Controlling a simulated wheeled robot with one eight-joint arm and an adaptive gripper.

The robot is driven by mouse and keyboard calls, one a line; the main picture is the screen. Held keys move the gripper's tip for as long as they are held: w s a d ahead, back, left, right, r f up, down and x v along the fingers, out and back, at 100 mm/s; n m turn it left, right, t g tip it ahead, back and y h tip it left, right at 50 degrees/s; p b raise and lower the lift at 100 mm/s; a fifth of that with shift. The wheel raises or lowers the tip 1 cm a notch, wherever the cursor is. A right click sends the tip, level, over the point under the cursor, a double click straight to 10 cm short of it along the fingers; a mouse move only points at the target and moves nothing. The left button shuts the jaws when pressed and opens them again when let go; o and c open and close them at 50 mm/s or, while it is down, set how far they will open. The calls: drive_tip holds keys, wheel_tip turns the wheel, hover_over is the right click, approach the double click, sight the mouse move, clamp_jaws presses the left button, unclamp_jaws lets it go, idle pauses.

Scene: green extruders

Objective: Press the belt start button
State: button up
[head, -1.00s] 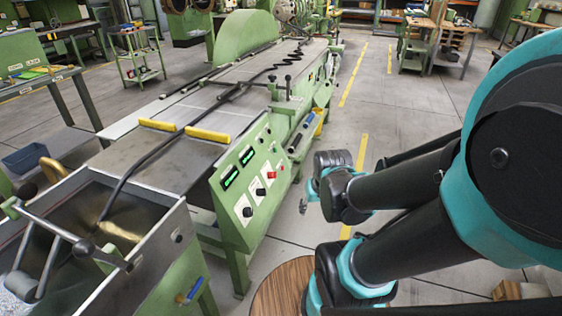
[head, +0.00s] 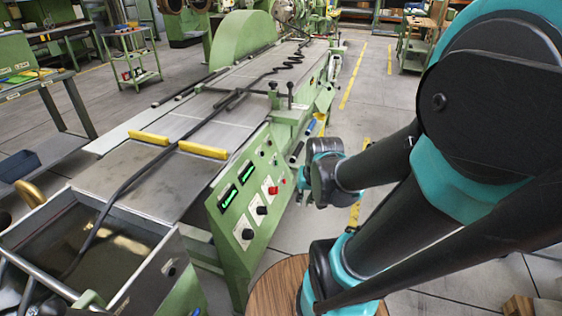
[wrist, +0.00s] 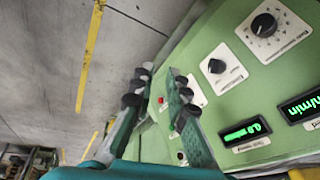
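The green control panel (head: 238,215) on the machine's side carries black knobs, two lit green displays and small buttons. A red button (head: 274,190) sits near its right edge; it also shows between my fingers in the wrist view (wrist: 160,99). I cannot read which button is labelled belt start. My gripper (head: 302,190) is just right of the panel's right edge in the head view, small and partly hidden by its own wrist. In the wrist view my gripper (wrist: 160,78) has its fingers apart with nothing between them, and the panel lies beyond them.
Black knobs (wrist: 264,24) and a lit display (wrist: 245,132) lie right of my fingers in the wrist view. The metal belt bed (head: 140,170) with yellow blocks stretches away left of the panel. Open grey floor (head: 375,125) with yellow lines lies right of the machine.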

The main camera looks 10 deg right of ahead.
sight(276, 163)
drive_tip(key=w+r+m, duration=0.1)
drive_tip(key=w+m, duration=0.2)
drive_tip(key=w+r+m+y, duration=0.1)
drive_tip(key=w+m, duration=0.3)
drive_tip(key=w+d+r+m+y, duration=0.1)
drive_tip(key=w+m, duration=0.2)
drive_tip(key=w, duration=0.1)
drive_tip(key=shift+w+d+r+m+g, duration=0.1)
drive_tip(key=shift+w+r+m+g, duration=0.1)
drive_tip(key=shift+r+m+g, duration=0.15)
clamp_jaws()
drive_tip(key=w+d+m+y, duration=0.1)
drive_tip(key=w+d+m, duration=0.1)
drive_tip(key=w+m, duration=0.3)
drive_tip(key=w+d+r+m+y, duration=0.1)
drive_tip(key=w+d+m+y, duration=0.1)
drive_tip(key=w+m, duration=0.4)
drive_tip(key=shift+w+d+r, duration=0.3)
drive_tip(key=shift+d, duration=0.2)
drive_tip(key=w+a+r+x, duration=0.1)
drive_tip(key=a+x, duration=0.1)
drive_tip(key=x, duration=1.1)
drive_tip(key=shift+w+a+r, duration=0.1)
